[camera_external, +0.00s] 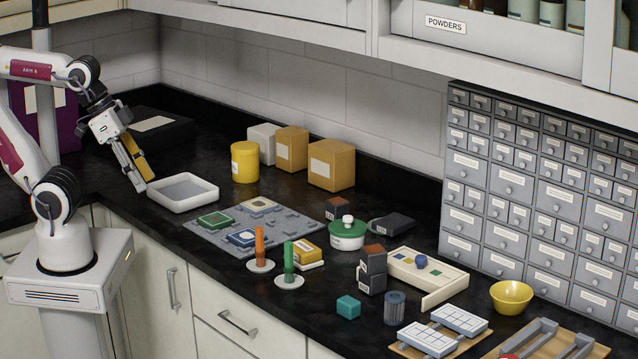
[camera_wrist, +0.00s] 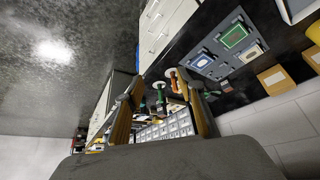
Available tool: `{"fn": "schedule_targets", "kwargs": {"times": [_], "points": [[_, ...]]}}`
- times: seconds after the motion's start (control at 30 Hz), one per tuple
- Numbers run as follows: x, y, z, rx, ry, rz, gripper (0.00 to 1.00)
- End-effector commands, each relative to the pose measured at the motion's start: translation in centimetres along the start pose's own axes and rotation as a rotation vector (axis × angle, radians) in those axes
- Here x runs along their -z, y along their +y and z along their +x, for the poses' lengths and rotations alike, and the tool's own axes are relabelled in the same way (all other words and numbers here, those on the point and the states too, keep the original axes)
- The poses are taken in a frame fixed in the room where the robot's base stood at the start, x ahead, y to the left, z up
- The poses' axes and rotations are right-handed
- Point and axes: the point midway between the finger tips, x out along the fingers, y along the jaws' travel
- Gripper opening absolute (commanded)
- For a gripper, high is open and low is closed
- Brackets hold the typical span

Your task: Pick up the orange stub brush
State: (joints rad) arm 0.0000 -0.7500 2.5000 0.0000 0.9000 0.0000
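The orange stub brush (camera_external: 260,243) stands upright on a small round white base, beside the front edge of a grey board. A similar green stub brush (camera_external: 288,259) stands close to its right on its own white base. My gripper (camera_external: 142,183) is well to the left, raised near a white tray and far from the brushes. In the wrist view my gripper (camera_wrist: 160,82) has its two fingers spread apart with nothing held between them. The orange brush (camera_wrist: 174,80) and the green brush (camera_wrist: 161,92) look small and distant there, seen between the fingers.
The white tray (camera_external: 182,203) lies near my gripper. The grey board (camera_external: 225,240) holds coloured pieces. A yellow block (camera_external: 308,255) is close behind the green brush. A green-lidded pot (camera_external: 347,238), dark blocks (camera_external: 373,262) and a drawer cabinet (camera_external: 540,200) stand to the right.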

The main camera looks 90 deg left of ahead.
Motion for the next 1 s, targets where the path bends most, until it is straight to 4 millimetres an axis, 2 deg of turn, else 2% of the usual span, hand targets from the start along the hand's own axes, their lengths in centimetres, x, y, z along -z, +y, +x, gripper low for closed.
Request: {"fn": "schedule_targets", "kwargs": {"times": [0.37, 0.53, 0.67, 1.0], "points": [[0.1, 0.1, 0.1, -0.003, 0.002, -0.001, 0.36], [1.4, 1.0, 0.5, -0.032, 0.022, -0.009, 0.36], [3.4, 2.5, 1.2, -0.079, 0.058, -0.027, 0.36], [11.2, 7.8, 3.9, -0.23, 0.194, -0.144, 0.36]]}}
